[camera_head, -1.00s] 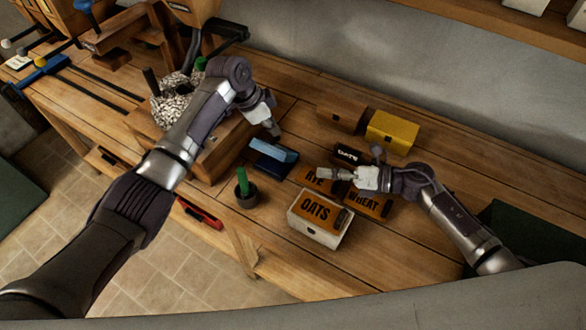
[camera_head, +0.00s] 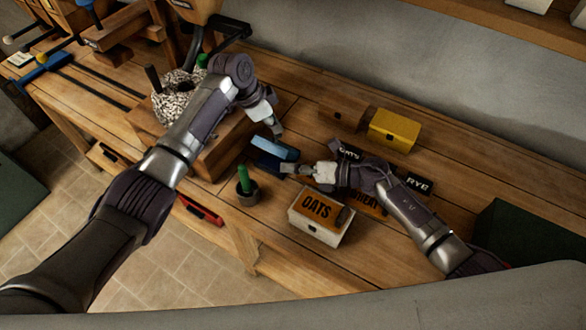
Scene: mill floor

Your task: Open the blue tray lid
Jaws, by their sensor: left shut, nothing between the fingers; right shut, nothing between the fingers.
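The blue tray (camera_head: 265,165) sits on the bench near the middle, with a lighter blue lid (camera_head: 277,148) along its upper side. I cannot tell whether the lid is raised. My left gripper (camera_head: 278,131) is shut and empty, just above the lid's far side in the picture; contact is unclear. My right gripper (camera_head: 288,169) is shut and empty, its tips close to the tray's right edge. I cannot tell whether they touch it.
A green-topped item in a dark cup (camera_head: 246,190) stands just left of the tray. A white OATS box (camera_head: 318,222), a yellow box (camera_head: 393,130) and label plates, including RYE (camera_head: 417,184), lie to the right. A wooden block with a speckled bundle (camera_head: 176,102) stands left.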

